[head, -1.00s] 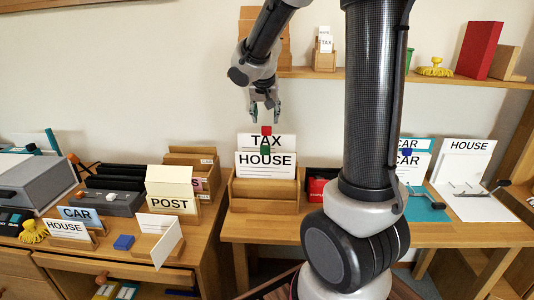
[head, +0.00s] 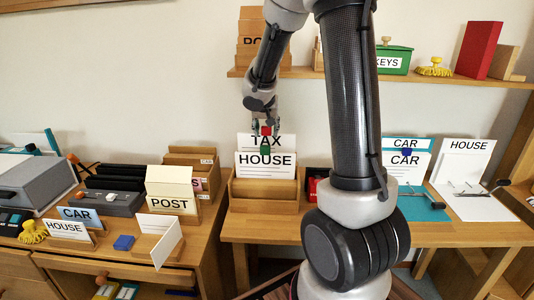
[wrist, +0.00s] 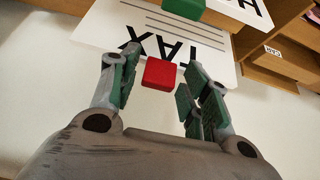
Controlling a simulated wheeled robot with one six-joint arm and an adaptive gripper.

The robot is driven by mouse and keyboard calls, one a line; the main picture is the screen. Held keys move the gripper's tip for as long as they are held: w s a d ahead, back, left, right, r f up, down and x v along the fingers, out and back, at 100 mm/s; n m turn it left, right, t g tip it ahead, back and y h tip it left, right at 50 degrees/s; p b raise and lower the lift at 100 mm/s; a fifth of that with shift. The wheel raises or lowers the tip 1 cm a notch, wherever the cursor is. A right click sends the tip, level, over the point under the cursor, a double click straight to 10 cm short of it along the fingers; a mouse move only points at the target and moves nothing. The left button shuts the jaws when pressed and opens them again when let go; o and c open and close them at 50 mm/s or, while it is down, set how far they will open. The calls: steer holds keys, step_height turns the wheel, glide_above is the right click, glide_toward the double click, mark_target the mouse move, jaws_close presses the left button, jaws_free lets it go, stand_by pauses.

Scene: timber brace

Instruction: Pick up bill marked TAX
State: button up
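The bill marked TAX (head: 281,143) is a white sheet standing upright behind the bill marked HOUSE (head: 265,172) in a wooden holder (head: 262,189) on the desk. A red tab (head: 266,131) is at the TAX bill's top, and a green tab (head: 265,150) is on the HOUSE bill. My gripper (head: 265,127) is above the holder at the red tab. In the wrist view, my gripper (wrist: 160,84) is open, with a finger on each side of the red tab (wrist: 160,73) and gaps visible. The TAX bill (wrist: 150,30) lies beyond it, its lettering inverted.
A wall shelf (head: 300,73) runs above, with a green KEYS box (head: 394,61) and a red block (head: 479,50). CAR bills (head: 404,160) and a HOUSE sheet (head: 467,160) stand at right. A left desk holds a POST card (head: 172,204) and several boxes.

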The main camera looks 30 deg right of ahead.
jaws_close()
steer(key=shift+r, duration=1.55)
step_height(320, 180, up, 8)
stand_by(0.6)
stand_by(0.3)
